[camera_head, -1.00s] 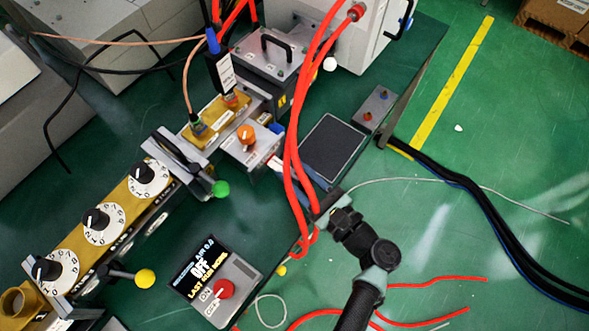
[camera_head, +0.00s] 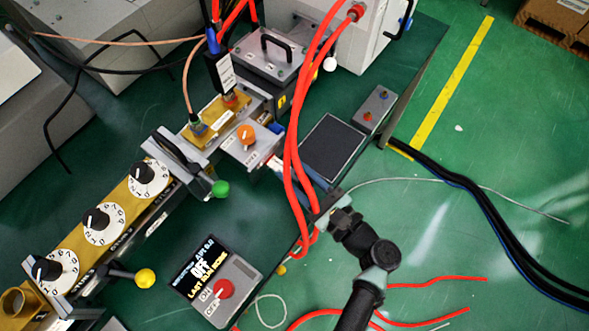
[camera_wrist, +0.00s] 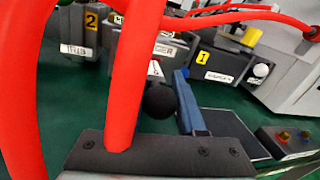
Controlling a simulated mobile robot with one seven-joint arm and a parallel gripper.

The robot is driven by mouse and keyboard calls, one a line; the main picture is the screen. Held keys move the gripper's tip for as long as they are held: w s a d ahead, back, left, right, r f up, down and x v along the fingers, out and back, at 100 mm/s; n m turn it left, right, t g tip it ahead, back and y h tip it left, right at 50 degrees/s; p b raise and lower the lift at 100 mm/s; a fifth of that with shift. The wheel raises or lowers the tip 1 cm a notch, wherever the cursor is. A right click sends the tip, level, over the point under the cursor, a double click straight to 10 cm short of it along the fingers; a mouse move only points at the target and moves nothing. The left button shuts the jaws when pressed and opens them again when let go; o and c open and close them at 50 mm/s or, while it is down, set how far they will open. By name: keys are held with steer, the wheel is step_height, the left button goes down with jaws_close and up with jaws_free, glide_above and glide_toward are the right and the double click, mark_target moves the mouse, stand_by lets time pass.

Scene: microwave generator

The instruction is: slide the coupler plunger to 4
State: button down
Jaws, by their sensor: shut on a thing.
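A black ball knob (camera_wrist: 160,100), which I take to be the plunger's end, sits beside a blue finger of my gripper (camera_wrist: 172,104) in the wrist view. My gripper is shut on it. The other finger is hidden behind a thick red cable. A label ending in "GER" (camera_wrist: 172,46) shows behind the knob. In the head view, a grey block with an orange knob (camera_head: 246,133) stands on the waveguide line. My gripper reaches toward its right side, mostly hidden by the red cables. The plunger's scale reading cannot be made out.
Thick red cables (camera_head: 291,150) hang across my gripper. A dark pad (camera_head: 333,147) and a small button box (camera_head: 376,105) lie to the right. Three dials (camera_head: 97,220) line the left.

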steer(key=shift+s+d+p, duration=0.15)
steer(key=shift+d+p, duration=0.05)
steer(key=shift+p, duration=0.2)
steer(key=c, duration=0.5)
jaws_free()
steer(key=b+v, duration=0.1)
steer(key=v, duration=1.2)
